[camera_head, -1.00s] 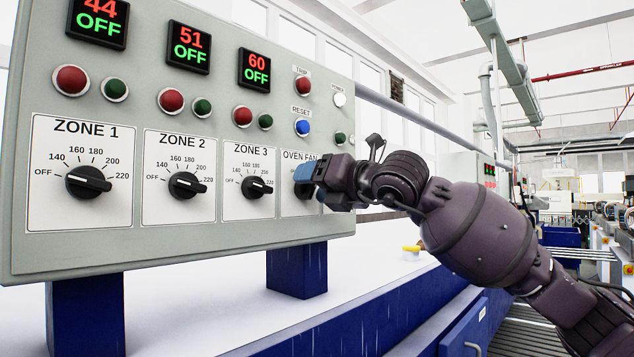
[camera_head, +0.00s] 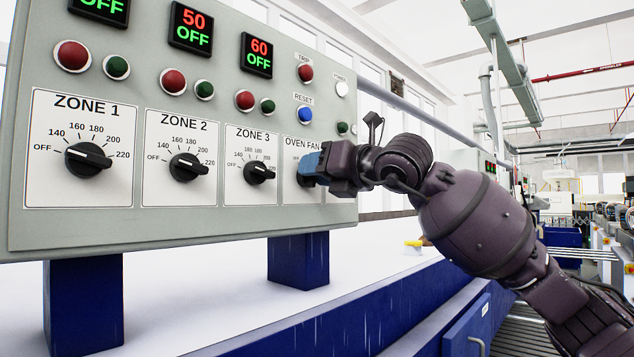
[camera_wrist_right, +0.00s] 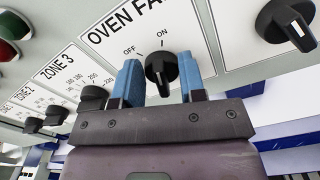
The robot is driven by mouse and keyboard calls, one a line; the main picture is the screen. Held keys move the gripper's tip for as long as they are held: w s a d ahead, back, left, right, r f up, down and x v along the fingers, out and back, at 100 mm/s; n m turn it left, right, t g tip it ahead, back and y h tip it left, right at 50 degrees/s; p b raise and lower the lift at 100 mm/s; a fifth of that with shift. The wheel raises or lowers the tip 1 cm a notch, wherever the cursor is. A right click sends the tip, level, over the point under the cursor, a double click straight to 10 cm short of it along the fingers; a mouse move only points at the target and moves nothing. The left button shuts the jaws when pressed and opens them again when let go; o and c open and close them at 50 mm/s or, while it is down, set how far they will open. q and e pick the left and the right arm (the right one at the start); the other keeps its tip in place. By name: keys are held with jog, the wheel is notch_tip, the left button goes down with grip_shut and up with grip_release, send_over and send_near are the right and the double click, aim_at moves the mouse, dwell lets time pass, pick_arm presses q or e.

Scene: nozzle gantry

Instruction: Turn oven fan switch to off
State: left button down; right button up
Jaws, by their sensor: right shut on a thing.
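The oven fan switch (camera_wrist_right: 160,70) is a black knob on a white plate lettered OVEN FAN, with OFF and ON marks above it in the right wrist view. Its bar stands roughly up and down in that view; I cannot tell which mark it is set to. My right gripper (camera_wrist_right: 160,80) is shut on the knob, with one blue finger on each side. In the head view my right gripper (camera_head: 311,164) reaches the panel from the right and hides most of the knob. My left gripper is not in view.
The grey control panel (camera_head: 180,228) also carries the ZONE 1 (camera_head: 88,159), ZONE 2 (camera_head: 188,167) and ZONE 3 (camera_head: 259,171) knobs, left of the switch. A blue reset button (camera_head: 305,115) is just above. Another black knob (camera_wrist_right: 287,22) is close on the right in the wrist view.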

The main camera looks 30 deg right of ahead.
jog(key=shift+a+f+n+b, duration=0.15)
jog(key=shift+n+b, duration=0.3)
jog(key=shift+n, duration=1.35)
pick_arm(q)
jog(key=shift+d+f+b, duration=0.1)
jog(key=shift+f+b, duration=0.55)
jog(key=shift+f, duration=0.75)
pick_arm(e)
jog(key=shift+s+a+n, duration=0.1)
jog(key=shift+a+n, duration=0.05)
jog(key=shift+n, duration=1.4)
jog(key=shift+s+a+n, duration=0.1)
jog(key=shift+a+n, duration=0.05)
jog(key=shift+n, duration=1.4)
jog(key=o, duration=0.9)
jog(key=shift+c, duration=0.2)
